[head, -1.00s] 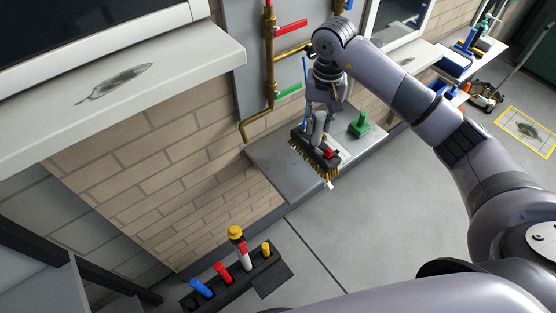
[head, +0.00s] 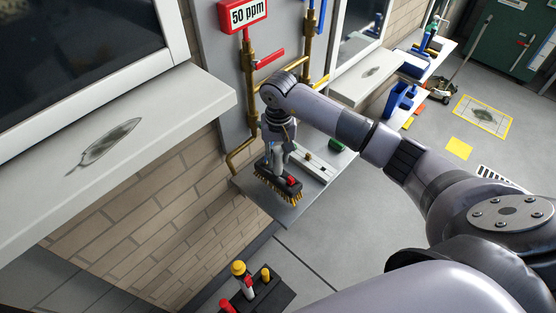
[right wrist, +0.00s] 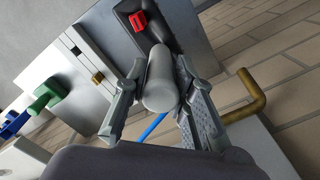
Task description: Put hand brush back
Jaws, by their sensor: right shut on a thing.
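The hand brush (head: 280,182) has a dark block, yellow bristles, a red part on top and a grey handle. My right gripper (head: 278,148) is shut on the handle and holds the brush bristles down at the grey ledge below the pipes. I cannot tell whether the bristles touch the ledge. In the right wrist view, the grey handle (right wrist: 160,82) sits between both fingers, with the dark block beyond it. My left gripper is not in view.
The grey ledge (head: 250,190) also bears a metal rail (head: 314,165) and a green object (head: 336,146). Brass pipes (head: 249,95) rise behind. A dark rack (head: 270,297) holds coloured items below. Dark silhouettes mark the near sill (head: 108,145) and farther shelf (head: 372,71).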

